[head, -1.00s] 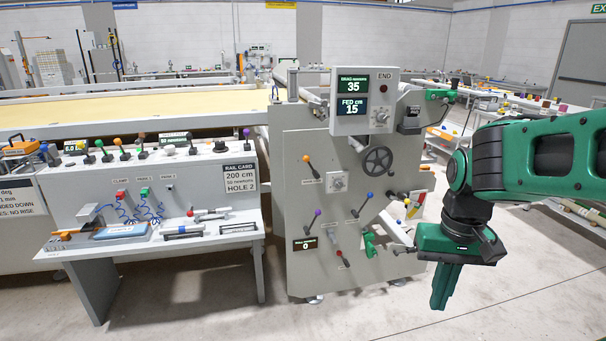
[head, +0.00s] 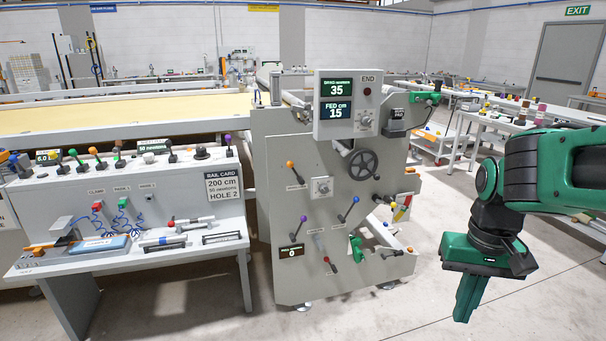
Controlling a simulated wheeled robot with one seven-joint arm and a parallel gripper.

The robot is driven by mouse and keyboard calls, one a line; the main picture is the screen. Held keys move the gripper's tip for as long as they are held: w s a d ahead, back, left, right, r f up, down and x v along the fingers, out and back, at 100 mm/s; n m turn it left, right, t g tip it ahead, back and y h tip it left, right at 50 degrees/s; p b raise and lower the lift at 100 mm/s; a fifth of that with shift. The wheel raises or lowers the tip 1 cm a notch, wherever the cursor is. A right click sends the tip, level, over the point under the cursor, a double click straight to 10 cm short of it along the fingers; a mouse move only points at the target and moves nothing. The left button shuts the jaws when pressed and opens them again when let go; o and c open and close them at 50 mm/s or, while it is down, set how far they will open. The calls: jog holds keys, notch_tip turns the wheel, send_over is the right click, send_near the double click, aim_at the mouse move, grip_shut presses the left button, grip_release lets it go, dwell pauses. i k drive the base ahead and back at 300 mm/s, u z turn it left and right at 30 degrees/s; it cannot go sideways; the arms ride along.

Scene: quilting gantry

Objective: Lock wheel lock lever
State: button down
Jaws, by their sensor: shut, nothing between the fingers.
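The machine's end panel (head: 285,200) carries a dark spoked handwheel (head: 363,164) at its upper right. Several ball-tipped levers are on this panel: an orange-tipped lever (head: 296,173), a blue-tipped lever (head: 348,211) below the wheel, a purple-tipped lever (head: 296,231) and a red-tipped lever (head: 330,264). The blue-tipped one tilts up to the right. Their labels are too small to read, so I cannot tell which is the wheel lock lever. My green gripper (head: 468,300) is shut and empty, pointing down over the floor, right of the panel and apart from it.
A display box (head: 347,103) reading 35 and 15 tops the panel. Green clamp-like parts (head: 356,248) and rails project at its lower right. A side bench (head: 120,258) with tools stands left. Tables (head: 545,120) stand at the back right. Floor in front is clear.

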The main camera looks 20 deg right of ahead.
aim_at(290, 164)
jog(key=z, duration=0.05)
jog(key=i, duration=1)
